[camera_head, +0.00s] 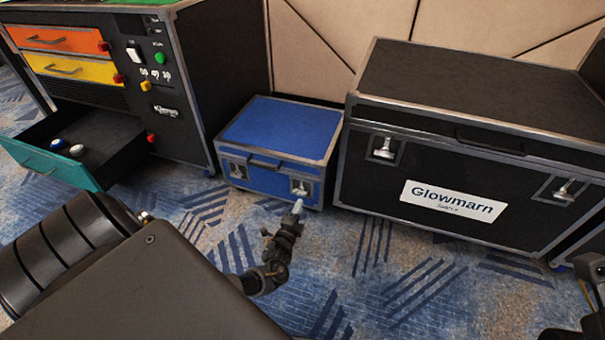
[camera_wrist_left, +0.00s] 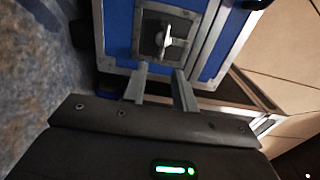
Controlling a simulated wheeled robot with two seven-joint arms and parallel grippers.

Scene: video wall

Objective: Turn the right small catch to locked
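The small blue case (camera_head: 283,128) stands on the carpet between two black units. Its right small catch (camera_head: 300,188) is a metal lever on a square plate at the front right. In the left wrist view this catch (camera_wrist_left: 164,40) shows close up, its lever turned roughly along the picture's vertical. The left small catch (camera_head: 236,170) is at the case's front left. My left gripper (camera_head: 297,207) is just in front of the right catch. In the left wrist view its two fingers (camera_wrist_left: 160,76) are apart and empty, pointing at the catch; the lever is beyond the tips.
A large black case (camera_head: 447,201) with two catches stands to the right. A black drawer unit (camera_head: 165,120) stands left, its teal-fronted drawer (camera_head: 48,163) pulled out with small round items inside. Carpet (camera_head: 400,290) in front is clear. Part of my right arm shows at the right edge.

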